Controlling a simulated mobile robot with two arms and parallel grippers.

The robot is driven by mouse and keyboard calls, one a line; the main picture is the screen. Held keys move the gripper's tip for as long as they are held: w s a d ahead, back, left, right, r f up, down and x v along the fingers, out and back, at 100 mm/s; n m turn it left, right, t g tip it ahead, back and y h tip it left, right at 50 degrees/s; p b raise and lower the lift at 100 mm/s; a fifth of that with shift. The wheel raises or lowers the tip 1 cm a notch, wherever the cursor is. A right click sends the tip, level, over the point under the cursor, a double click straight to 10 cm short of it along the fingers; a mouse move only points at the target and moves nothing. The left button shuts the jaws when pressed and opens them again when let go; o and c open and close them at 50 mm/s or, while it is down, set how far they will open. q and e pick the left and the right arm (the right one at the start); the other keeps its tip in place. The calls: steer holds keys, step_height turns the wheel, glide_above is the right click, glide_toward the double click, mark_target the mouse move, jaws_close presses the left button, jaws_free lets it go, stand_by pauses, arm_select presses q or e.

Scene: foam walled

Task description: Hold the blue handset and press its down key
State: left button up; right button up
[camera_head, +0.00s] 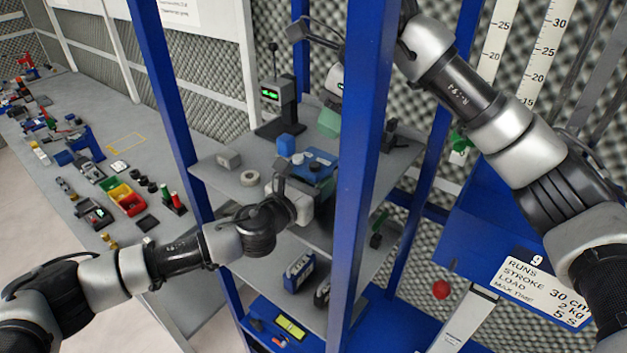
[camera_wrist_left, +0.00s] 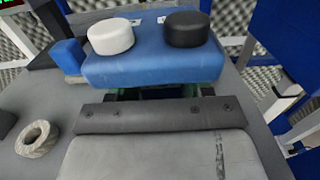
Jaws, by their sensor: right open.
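The blue handset (camera_head: 322,158) is on the upper shelf, just beyond my left gripper. In the left wrist view the handset (camera_wrist_left: 150,65) has a round white key (camera_wrist_left: 111,37) and a round black key (camera_wrist_left: 187,29) on top. Small labels lie beside the keys, too small to read. My left gripper (camera_head: 300,190) is right against the near side of the handset. Its fingertips are hidden, so I cannot tell if it grips. My right gripper (camera_head: 316,32) is open and empty, high above the shelf and away from the handset.
A blue block (camera_head: 286,144), a grey block (camera_head: 228,159) and a tape ring (camera_head: 250,178) share the shelf. A meter with green display (camera_head: 270,94) stands behind. Blue posts (camera_head: 358,180) frame the shelf. A long cluttered bench (camera_head: 130,150) runs left.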

arm_select(q)
steer(key=c, duration=0.3)
arm_select(e)
steer(key=shift+c, duration=0.4)
arm_select(q)
steer(key=shift+c, duration=0.2)
arm_select(e)
jaws_close()
stand_by(0.8)
